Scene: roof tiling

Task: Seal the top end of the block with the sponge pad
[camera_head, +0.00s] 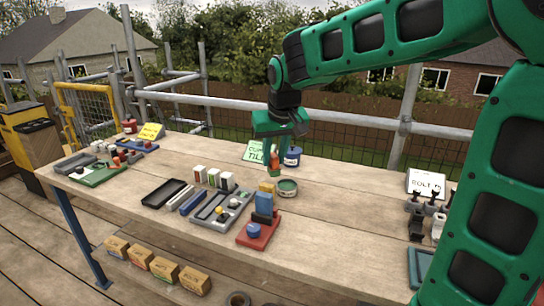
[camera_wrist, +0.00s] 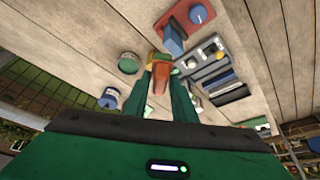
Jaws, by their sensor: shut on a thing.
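My gripper (camera_head: 275,150) is shut on an orange-red handle-like piece (camera_head: 275,160), which points down above the table. The held piece also shows between the fingers in the wrist view (camera_wrist: 161,76). I take it for the sponge pad's holder; its working face is not clear. An upright blue block (camera_head: 264,201) stands on a red base (camera_head: 259,236), left of and below the gripper in the head view. A tan-yellow piece (camera_head: 267,187) shows at the block's top; I cannot tell whether it is part of it. The held piece appears apart from the block in the head view.
An open round green tin (camera_head: 288,187) stands right beside the block. A blue tin (camera_head: 292,158) and a green sign stand behind. A grey tray (camera_head: 219,222) of small parts lies to the left, with a black tray (camera_head: 166,193) beyond.

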